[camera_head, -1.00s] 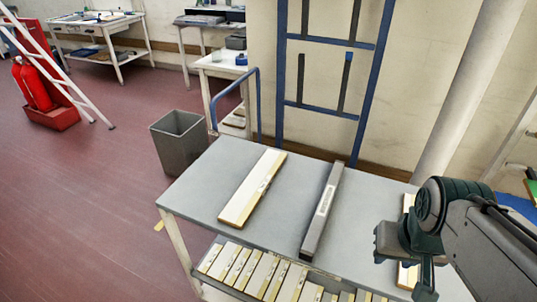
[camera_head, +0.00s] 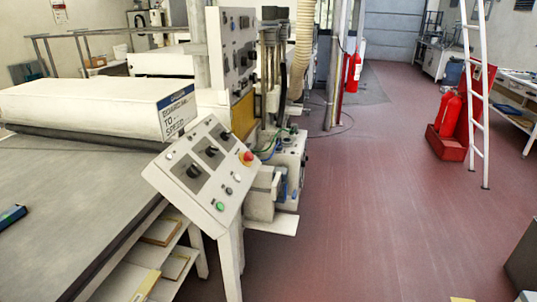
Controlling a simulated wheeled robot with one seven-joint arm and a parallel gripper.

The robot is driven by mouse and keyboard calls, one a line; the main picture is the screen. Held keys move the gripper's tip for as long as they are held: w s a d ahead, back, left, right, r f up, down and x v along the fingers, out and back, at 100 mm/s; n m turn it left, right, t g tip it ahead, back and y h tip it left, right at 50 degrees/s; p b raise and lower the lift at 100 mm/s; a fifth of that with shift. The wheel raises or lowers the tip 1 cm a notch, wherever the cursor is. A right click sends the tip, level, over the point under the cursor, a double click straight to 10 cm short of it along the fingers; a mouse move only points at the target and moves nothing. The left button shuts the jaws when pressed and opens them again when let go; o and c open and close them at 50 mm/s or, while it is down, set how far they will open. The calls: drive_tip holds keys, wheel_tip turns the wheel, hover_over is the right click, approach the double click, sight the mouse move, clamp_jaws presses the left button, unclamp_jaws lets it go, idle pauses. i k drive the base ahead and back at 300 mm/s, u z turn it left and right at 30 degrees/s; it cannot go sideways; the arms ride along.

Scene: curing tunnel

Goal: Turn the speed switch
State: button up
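A tilted white control panel (camera_head: 205,180) stands at the front right corner of the machine. It carries three black rotary knobs in a slanting row: a near one (camera_head: 193,171), a middle one (camera_head: 211,152) and a far one (camera_head: 226,136). Their small labels are unreadable, so I cannot tell which is the speed switch. A red mushroom button (camera_head: 247,157), a green button (camera_head: 220,206) and other small buttons sit beside them. My gripper is not in view now.
The grey conveyor bed (camera_head: 75,195) fills the left, with a dark object (camera_head: 12,217) on it. A white cover (camera_head: 95,103) lies across it. An upright cabinet (camera_head: 235,50) stands behind the panel. Red floor (camera_head: 370,200) is clear on the right; a ladder (camera_head: 475,90) stands beyond.

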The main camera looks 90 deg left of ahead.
sight(193, 171)
drive_tip(key=u, duration=2.6)
drive_tip(key=i, duration=0.35)
drive_tip(key=u, duration=0.9)
